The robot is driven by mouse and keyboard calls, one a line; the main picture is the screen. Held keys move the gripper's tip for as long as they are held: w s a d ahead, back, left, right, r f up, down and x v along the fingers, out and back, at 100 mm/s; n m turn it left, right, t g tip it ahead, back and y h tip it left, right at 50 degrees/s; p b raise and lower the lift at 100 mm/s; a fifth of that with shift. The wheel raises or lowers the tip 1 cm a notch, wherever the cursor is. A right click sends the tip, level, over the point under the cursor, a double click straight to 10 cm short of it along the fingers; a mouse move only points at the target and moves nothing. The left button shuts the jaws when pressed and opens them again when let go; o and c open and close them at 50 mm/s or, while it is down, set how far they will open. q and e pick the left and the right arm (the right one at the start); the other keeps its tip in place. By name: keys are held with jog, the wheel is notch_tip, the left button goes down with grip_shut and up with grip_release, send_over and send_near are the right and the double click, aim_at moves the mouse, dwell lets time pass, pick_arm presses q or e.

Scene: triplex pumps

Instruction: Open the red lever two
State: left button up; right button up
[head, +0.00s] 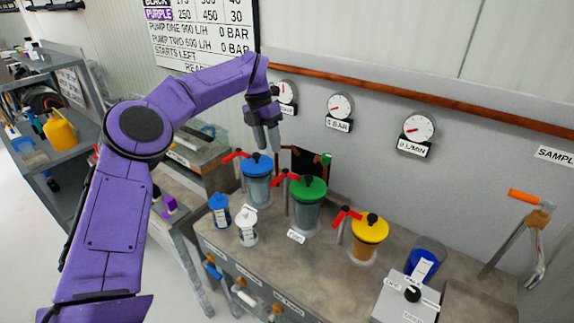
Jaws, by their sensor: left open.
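Three red levers stand beside lidded canisters on the grey bench: one (236,156) by the blue lid, one (285,175) by the green lid and one (345,215) by the yellow lid. I cannot read a number on any lever; the middle one is by the green-lidded canister (306,202). My left gripper (268,143) is open and empty, pointing down above the back of the blue-lidded canister (257,180). It is apart from the levers, up and left of the middle one. My right gripper is not in view.
The yellow-lidded canister (368,238) stands to the right. Two small bottles, blue (219,210) and white (246,226), stand in front. Round gauges (340,106) hang on the wall behind. A grey box with a black knob (411,294) stands at front right.

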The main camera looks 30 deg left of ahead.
aim_at(276, 179)
pick_arm(q)
jog(key=f, duration=0.3)
jog(key=d+f+p, duration=0.1)
jog(key=f, duration=0.2)
jog(key=d+f, duration=0.1)
jog(key=f, duration=0.2)
jog(key=shift+s+d+f+p, duration=0.1)
jog(key=shift+s+f+p, duration=0.1)
jog(key=shift+f+p, duration=0.2)
jog(key=shift+s, duration=0.15)
jog(key=shift+c, duration=0.2)
grip_shut()
